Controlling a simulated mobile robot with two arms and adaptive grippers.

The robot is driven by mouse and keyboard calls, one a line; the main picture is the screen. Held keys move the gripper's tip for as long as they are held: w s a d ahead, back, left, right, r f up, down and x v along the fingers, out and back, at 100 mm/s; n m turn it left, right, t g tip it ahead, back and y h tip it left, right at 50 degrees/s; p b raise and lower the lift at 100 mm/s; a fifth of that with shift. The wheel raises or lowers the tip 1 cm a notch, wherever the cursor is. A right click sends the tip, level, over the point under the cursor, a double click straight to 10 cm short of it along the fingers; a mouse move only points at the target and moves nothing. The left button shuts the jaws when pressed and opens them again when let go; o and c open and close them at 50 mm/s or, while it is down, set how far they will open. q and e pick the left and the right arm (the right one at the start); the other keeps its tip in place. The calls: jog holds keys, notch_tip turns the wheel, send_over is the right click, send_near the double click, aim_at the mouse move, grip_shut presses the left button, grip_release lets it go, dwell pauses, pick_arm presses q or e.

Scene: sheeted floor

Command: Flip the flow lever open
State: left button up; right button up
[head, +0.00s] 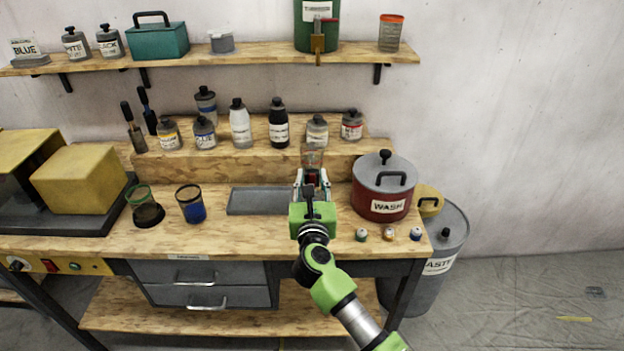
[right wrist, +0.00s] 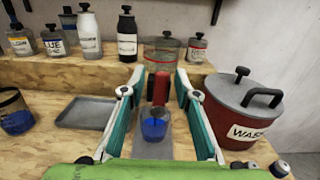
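A green can (head: 305,30) labelled as turpentine stands on the upper shelf. A brass-coloured tap piece (head: 318,43) is on its front and hangs over the shelf edge. My right gripper (head: 311,177) is well below the tap. In the right wrist view (right wrist: 159,78) its fingers are apart, with a red and black handle-like part (right wrist: 160,88) between them and gaps at both sides. A clear vessel (right wrist: 163,52) shows just beyond. My left gripper is not in view.
A red wash pot (head: 381,200) stands right of my right gripper. A grey tray (head: 258,202) and a cup with blue contents (head: 190,205) are to the left. Several bottles line the wooden step (head: 250,165) behind. The wall right of the shelf is clear.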

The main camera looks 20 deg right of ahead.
jog(key=v, duration=1.2)
jog(key=s+a+f+n+g+y+b, duration=0.1)
jog(key=s+f+n+g+y, duration=0.15)
jog(key=f+n, duration=0.9)
jog(key=s+a+f+n+g+y+b, duration=0.15)
jog(key=s+f+n, duration=0.35)
jog(key=f, duration=1.1)
jog(key=s+a+f+n+g+y+b, duration=0.1)
jog(key=s+a+f+n+y+b, duration=0.15)
jog(key=f+n, duration=0.9)
jog(key=s+d+f+n+g, duration=0.25)
jog(key=s+f, duration=0.55)
jog(key=f, duration=0.4)
jog(key=s+d+f+n+g, duration=0.3)
jog(key=s+f, duration=0.2)
jog(key=s, duration=0.5)
jog(key=s+d+f+n+g+h+b, duration=0.1)
jog(key=s+d+f+n+g, duration=0.2)
jog(key=s+f, duration=0.3)
jog(key=s+d+f+n+g+b, duration=0.1)
jog(key=s+d+f+n+g, duration=0.2)
jog(key=s, duration=1.2)
notch_tip(320, 180, down, 3)
jog(key=shift+d+n, duration=0.5)
jog(key=shift+n, duration=0.55)
